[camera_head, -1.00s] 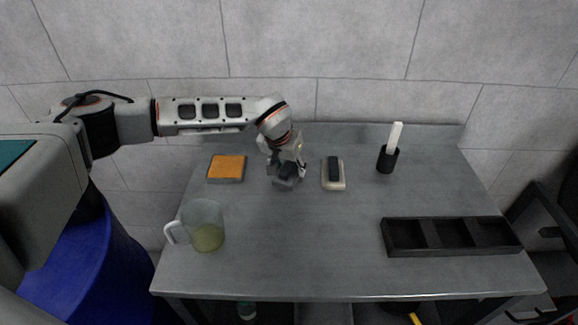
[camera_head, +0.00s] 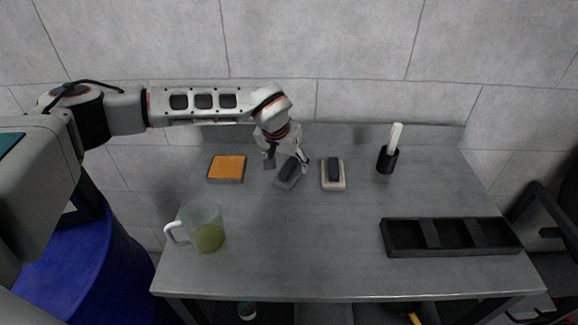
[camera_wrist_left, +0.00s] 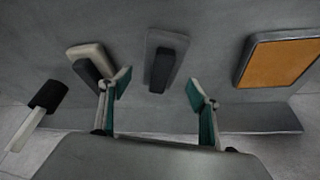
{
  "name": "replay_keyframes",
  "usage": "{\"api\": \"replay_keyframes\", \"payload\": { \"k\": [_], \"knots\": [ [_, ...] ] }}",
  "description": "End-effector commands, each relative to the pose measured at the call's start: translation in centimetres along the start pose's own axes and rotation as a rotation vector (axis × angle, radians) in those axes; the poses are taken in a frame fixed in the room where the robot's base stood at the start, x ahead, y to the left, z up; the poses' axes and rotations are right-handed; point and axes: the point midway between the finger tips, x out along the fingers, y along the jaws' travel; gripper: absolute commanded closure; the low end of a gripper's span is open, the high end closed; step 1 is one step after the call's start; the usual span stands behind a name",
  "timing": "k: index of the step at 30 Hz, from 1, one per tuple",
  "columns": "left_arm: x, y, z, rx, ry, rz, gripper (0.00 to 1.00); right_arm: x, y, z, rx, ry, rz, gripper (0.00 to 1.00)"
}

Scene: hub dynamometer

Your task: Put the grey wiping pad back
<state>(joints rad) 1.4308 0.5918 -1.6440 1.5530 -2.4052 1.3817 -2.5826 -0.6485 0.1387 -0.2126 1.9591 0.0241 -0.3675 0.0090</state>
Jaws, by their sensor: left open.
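The grey wiping pad (camera_head: 284,181), a grey block with a dark handle on top, lies on the table between an orange-topped pad and a beige pad. It also shows in the left wrist view (camera_wrist_left: 159,75), in the gap between my fingers. My left gripper (camera_head: 287,163) is open, with its fingers spread at the far side of the grey pad. In the left wrist view my left gripper (camera_wrist_left: 158,86) holds nothing. Whether a finger touches the pad is hard to tell. My right gripper is not in view.
The orange-topped pad (camera_head: 227,166) is left of the grey pad and the beige pad (camera_head: 333,184) is right. A jug (camera_head: 205,222) stands front left. A black cup with a white-handled tool (camera_head: 388,159) and a black divided tray (camera_head: 450,250) are on the right. The front middle is clear.

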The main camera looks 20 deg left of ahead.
Motion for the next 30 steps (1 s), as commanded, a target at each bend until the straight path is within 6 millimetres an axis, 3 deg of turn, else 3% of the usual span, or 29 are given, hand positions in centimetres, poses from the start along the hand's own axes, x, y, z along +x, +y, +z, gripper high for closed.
{"api": "replay_keyframes", "payload": {
  "k": [6, 12, 18, 30],
  "knots": [
    [-4.9, -0.1, -0.2, -0.001, 0.004, -0.001, 0.38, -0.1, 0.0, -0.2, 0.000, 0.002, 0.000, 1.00],
    [-7.8, -0.1, -0.1, -0.001, 0.002, -0.001, 0.38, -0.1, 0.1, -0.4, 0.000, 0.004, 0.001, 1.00],
    [-9.0, -0.1, 0.0, -0.001, -0.001, -0.001, 0.38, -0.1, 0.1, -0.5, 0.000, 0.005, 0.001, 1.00],
    [-9.1, 0.0, 0.0, -0.001, -0.001, -0.001, 0.38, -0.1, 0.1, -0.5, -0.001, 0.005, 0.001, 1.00]
  ]
}}
